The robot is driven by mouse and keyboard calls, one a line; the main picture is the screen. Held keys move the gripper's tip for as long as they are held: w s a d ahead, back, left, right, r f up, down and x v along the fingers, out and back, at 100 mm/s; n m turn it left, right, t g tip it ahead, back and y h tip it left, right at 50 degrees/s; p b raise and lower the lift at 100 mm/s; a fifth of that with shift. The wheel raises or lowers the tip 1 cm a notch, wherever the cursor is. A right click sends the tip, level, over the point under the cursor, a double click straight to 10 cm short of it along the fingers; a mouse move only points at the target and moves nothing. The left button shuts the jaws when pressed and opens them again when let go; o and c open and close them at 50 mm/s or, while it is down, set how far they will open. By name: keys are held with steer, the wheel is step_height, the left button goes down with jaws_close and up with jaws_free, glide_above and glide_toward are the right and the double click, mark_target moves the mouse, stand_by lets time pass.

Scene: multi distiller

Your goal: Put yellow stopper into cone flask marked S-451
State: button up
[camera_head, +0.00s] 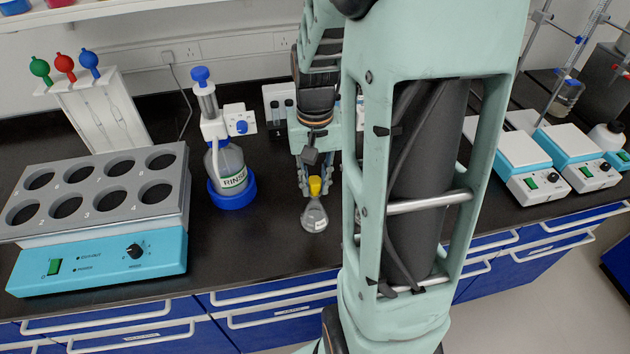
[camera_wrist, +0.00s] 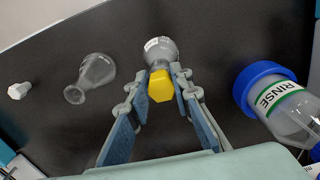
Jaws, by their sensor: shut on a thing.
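The yellow stopper (camera_head: 314,186) is between the fingers of my gripper (camera_head: 314,178), which is shut on it. The stopper also shows in the wrist view (camera_wrist: 160,86). A clear cone flask (camera_head: 314,218) with a small white label stands on the dark bench directly below the stopper. In the wrist view this flask (camera_wrist: 162,49) lies just beyond the stopper, which hides its mouth. The stopper is lined up with the neck, but I cannot tell whether it is in the mouth or just above it. The label is too small to read.
In the wrist view a second clear cone flask (camera_wrist: 91,78) and a white stopper (camera_wrist: 18,91) are to the left. A RINSE bottle (camera_head: 231,168) with a blue base stands left of the flask. A block with round wells (camera_head: 95,215) is farther left.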

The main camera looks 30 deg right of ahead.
steer(key=shift+f+b, duration=0.35)
steer(key=shift+f, duration=0.15)
steer(key=o, duration=0.8)
steer(key=shift+c, duration=0.2)
step_height(320, 180, up, 12)
